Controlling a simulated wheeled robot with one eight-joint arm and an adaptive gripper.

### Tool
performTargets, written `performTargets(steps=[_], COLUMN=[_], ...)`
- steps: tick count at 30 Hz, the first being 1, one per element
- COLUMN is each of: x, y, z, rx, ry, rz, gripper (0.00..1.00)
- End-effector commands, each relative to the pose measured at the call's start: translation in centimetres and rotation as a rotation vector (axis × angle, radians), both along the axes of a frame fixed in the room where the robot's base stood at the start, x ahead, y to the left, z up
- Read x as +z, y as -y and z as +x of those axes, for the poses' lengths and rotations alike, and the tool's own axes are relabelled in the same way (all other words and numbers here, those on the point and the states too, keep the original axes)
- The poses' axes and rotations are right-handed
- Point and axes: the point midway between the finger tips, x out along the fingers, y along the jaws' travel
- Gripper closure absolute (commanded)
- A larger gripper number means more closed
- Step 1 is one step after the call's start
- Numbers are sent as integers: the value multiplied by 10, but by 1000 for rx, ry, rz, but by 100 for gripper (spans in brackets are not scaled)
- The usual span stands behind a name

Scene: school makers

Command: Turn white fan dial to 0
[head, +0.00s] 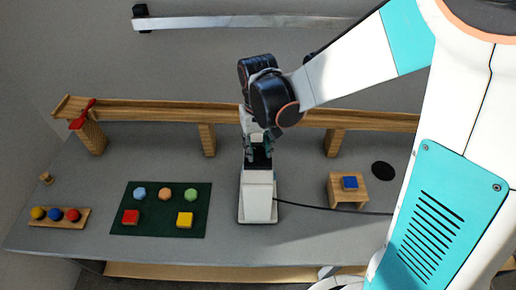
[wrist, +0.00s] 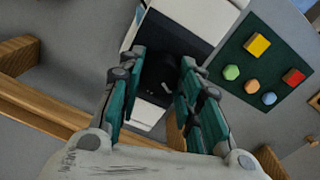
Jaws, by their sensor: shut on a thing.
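The white fan (head: 257,200) stands upright on the grey table near the middle, with a dark top. My gripper (head: 258,150) reaches down onto that top from above and behind. A small white mark shows on the dial. The numbers around the dial cannot be read. The white fan body (wrist: 187,15) shows beyond the fingertips.
A long wooden beam (head: 170,112) on blocks runs behind the fan. A dark green mat (head: 160,215) with coloured blocks lies left. A small wooden stand (head: 347,197) with a blue block and a black disc (head: 383,170) are right. A cable runs right from the fan.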

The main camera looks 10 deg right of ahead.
Motion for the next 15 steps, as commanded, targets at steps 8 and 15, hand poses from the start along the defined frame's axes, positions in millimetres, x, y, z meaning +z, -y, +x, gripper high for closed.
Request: performTargets(steps=[8,15], x=[-1,0], y=[0,0], z=[0,0], rx=[243,397], ry=[-1,-1], rz=[0,0], gripper=[92,92])
